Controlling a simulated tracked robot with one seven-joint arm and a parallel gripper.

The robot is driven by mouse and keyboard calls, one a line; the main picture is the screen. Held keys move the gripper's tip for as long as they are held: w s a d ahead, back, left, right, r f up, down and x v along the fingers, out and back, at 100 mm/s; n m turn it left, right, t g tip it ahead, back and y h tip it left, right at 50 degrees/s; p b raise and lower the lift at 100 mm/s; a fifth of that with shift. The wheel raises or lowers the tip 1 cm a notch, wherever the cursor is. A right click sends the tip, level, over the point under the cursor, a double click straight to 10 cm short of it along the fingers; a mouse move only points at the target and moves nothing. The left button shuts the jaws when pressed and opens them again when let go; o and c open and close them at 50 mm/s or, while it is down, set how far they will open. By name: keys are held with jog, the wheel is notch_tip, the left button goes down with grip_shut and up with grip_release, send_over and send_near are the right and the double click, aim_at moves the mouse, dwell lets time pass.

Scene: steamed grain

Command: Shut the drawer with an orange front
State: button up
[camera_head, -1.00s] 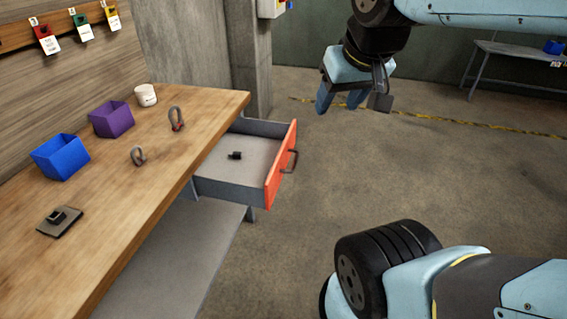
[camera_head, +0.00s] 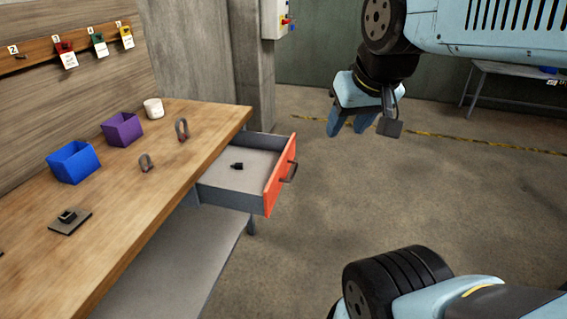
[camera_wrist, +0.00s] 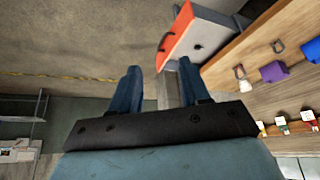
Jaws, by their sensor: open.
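The drawer with an orange front (camera_head: 281,174) is pulled out from under the right end of the wooden workbench (camera_head: 165,160). A dark handle (camera_head: 289,171) is on its front, and a small black object (camera_head: 237,166) lies inside on the grey floor. My gripper (camera_head: 351,130) is open and empty, in the air to the right of the drawer and apart from it. In the wrist view my gripper (camera_wrist: 160,85) shows its two blue fingers spread, with the orange drawer front (camera_wrist: 176,36) beyond them to the upper right.
On the bench are a blue bin (camera_head: 73,162), a purple bin (camera_head: 122,130), a white cup (camera_head: 153,108), two shackle-like metal pieces (camera_head: 182,129) and a small plate with a black block (camera_head: 69,220). A concrete pillar stands behind. The floor right of the drawer is clear.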

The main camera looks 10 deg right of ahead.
jog(key=shift+w+f, duration=0.1)
jog(key=shift+w, duration=0.15)
jog(key=shift+c, duration=0.7)
jog(key=w+f+m+g+y, duration=0.1)
jog(key=w+f, duration=0.1)
jog(key=w, duration=0.1)
jog(key=w+f+m+g+y, duration=0.1)
jog(key=w+m, duration=0.1)
jog(key=w, duration=0.2)
jog(key=w+f+m+g+y, duration=0.1)
jog(key=w+f+m+g, duration=0.1)
jog(key=w, duration=0.1)
jog(key=shift+w+f, duration=0.15)
jog(key=shift+f, duration=0.2)
grip_shut()
jog(key=w+d+f+m+g+y, duration=0.1)
jog(key=w+d+f+m+y, duration=0.4)
jog(key=w+f, duration=0.5)
jog(key=w+d+f+m+t+y, duration=0.3)
jog(key=w+d+f+m+t, duration=0.15)
jog(key=d+f+m, duration=0.4)
jog(key=w+d+f+m+t+y, duration=0.3)
jog(key=w+d+f+m, duration=0.25)
jog(key=f, duration=0.65)
jog(key=x, duration=1.5)
jog(key=shift+f, duration=0.3)
